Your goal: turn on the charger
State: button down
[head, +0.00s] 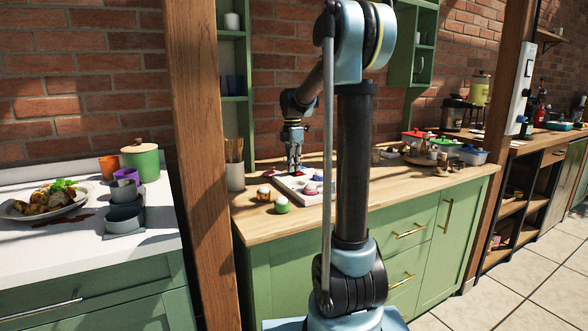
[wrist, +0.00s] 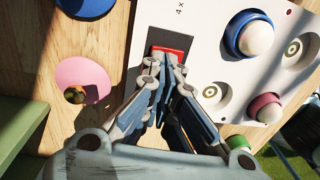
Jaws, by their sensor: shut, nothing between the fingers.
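The charger is a white board (wrist: 207,18) lying on the wooden counter, with round sockets and "4 x" printed on it. It also shows in the head view (head: 291,184). A red rocker switch (wrist: 183,50) in a dark frame sits near its edge in the wrist view. My gripper (wrist: 168,62) is shut and empty, its fingertips over the switch and hiding much of it. I cannot tell whether they touch or press it. My gripper also shows in the head view (head: 295,168), pointing down at the board. A blue-ringed white lamp (wrist: 254,38) and a pink one (wrist: 265,107) sit in sockets.
Beside the board lie a pink round piece (wrist: 83,82), a blue one (wrist: 86,6) and a green one (wrist: 238,143). In the head view, a utensil cup (head: 235,177) stands left of my gripper and a wooden post (head: 197,150) rises further left.

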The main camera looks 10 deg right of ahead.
notch_tip(320, 180, up, 14)
jog(key=s, duration=0.1)
jog(key=shift+s+d, duration=0.25)
jog(key=shift+d, duration=0.1)
jog(key=shift+f, duration=0.1)
dwell(0.4)
